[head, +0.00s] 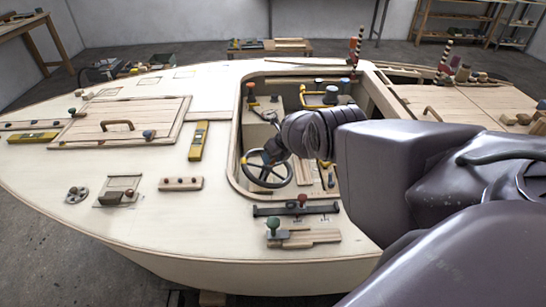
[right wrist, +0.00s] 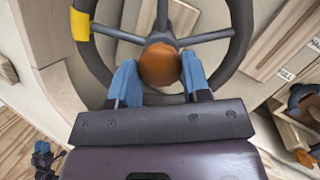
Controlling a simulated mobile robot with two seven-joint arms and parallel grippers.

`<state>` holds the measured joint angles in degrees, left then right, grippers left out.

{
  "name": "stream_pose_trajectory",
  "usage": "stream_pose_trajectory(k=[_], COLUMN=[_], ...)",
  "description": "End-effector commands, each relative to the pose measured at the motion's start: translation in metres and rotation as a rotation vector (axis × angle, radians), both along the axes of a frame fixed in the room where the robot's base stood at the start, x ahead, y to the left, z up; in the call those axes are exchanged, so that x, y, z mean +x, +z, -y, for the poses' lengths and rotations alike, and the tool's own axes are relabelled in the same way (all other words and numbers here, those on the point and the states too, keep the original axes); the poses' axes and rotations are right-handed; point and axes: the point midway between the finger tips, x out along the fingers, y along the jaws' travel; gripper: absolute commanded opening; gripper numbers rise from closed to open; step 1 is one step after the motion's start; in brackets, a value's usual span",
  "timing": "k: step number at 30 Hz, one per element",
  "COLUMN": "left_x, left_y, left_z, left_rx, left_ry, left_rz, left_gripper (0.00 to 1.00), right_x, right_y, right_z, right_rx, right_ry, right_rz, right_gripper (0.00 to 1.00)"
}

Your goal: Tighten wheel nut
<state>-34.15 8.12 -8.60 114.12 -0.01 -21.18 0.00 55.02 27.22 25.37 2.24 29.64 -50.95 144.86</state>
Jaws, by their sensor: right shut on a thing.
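The dark steering wheel (head: 284,181) stands in the cockpit opening of the plywood hull. In the right wrist view its rim (right wrist: 241,25) and spokes show, with a yellow band on the rim at the left. The round orange-brown wheel nut (right wrist: 160,63) sits at the hub, where the spokes meet. My right gripper (right wrist: 160,72) is shut on the nut, with one blue finger on each side of it. In the head view my right gripper (head: 270,154) is small and dark at the wheel, and the nut is hidden there. My left gripper is not in view.
The cockpit rim (head: 238,130) surrounds the wheel. On the deck lie yellow levels (head: 198,141), a hatch with a handle (head: 117,125), a dark bar (head: 296,210) and wooden blocks (head: 181,184). My right arm covers much of the right side.

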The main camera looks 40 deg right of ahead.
Motion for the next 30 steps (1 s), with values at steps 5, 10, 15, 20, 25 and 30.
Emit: stream_pose_trajectory(k=[5, 10, 15, 20, 25, 30], left_x=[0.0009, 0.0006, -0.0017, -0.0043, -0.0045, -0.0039], left_y=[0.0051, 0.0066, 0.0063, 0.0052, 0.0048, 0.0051], left_z=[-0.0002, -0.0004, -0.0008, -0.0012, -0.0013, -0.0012], left_rx=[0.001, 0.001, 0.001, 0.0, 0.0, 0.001], left_ry=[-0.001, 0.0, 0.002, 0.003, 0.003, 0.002], left_rz=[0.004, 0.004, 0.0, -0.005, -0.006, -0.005], left_gripper=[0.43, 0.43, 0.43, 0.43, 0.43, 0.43], right_x=[0.0039, 0.0041, 0.0042, 0.0043, 0.0044, 0.0045], right_y=[0.0077, 0.0077, 0.0077, 0.0079, 0.0079, 0.0081], right_z=[0.0042, 0.0037, 0.0033, 0.0033, 0.0034, 0.0035], right_rx=[0.016, 0.032, 0.045, 0.05, 0.052, 0.053], right_ry=[-0.138, -0.237, -0.305, -0.339, -0.352, -0.353], right_rz=[-0.025, -0.053, -0.071, -0.079, -0.083, -0.083], right_gripper=[0.2, 0.2, 0.2, 0.2, 0.2, 0.2])
